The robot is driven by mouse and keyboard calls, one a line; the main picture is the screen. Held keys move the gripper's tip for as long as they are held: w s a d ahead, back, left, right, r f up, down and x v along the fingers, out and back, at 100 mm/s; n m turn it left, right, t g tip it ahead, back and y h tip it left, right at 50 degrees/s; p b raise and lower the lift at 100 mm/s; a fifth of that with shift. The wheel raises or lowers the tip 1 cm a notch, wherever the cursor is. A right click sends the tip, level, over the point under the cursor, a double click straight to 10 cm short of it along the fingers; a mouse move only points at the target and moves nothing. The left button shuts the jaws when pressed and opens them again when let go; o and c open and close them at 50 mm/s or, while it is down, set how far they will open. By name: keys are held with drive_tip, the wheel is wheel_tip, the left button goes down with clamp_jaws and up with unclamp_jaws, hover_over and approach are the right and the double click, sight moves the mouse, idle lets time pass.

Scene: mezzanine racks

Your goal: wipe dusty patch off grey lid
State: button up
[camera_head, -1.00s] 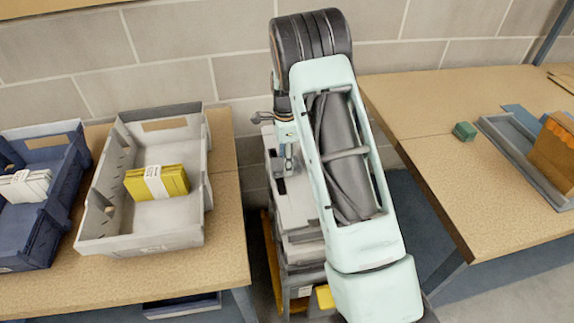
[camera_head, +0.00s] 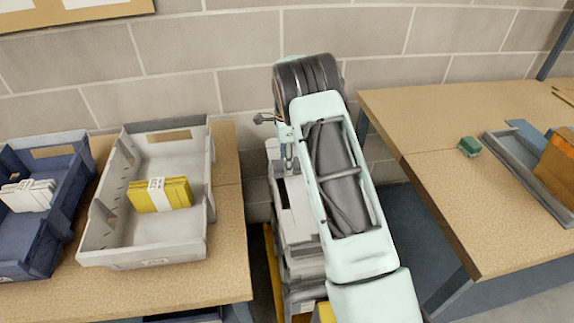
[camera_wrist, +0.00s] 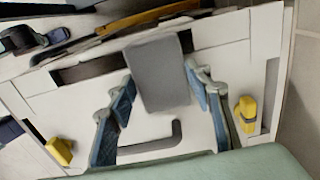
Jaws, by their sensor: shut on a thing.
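The pale grey lid (camera_wrist: 215,118) fills most of the wrist view, with a yellow latch on each side. It also shows on top of the stack in the head view (camera_head: 296,222), partly behind my arm. My gripper (camera_wrist: 160,76) is over the lid, its blue-padded fingers shut on a grey block (camera_wrist: 160,70). The block lies flat-side toward the camera; I cannot tell whether it touches the lid. A dark grey L-shaped mark (camera_wrist: 150,145) shows on the lid between the fingers; I cannot tell whether it is dust or a handle. No dusty patch is clearly visible.
A table at left bears a grey tray (camera_head: 209,240) with a yellow bundle (camera_head: 160,195) and a blue tray (camera_head: 66,225) with white packets. A table at right (camera_head: 440,180) bears a green block (camera_head: 469,146) and a shallow tray (camera_head: 520,170). A block wall stands behind.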

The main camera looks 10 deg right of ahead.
drive_tip(key=shift+w, duration=0.8)
drive_tip(key=shift+s+f+b, duration=0.1)
drive_tip(key=shift+s+b, duration=0.2)
drive_tip(key=shift+s, duration=6.75)
drive_tip(key=shift+r, duration=0.2)
wheel_tip(320, 180, up, 6)
drive_tip(key=p, duration=0.4)
wheel_tip(320, 180, up, 3)
drive_tip(key=shift+f+p, duration=0.1)
drive_tip(key=shift+p, duration=1)
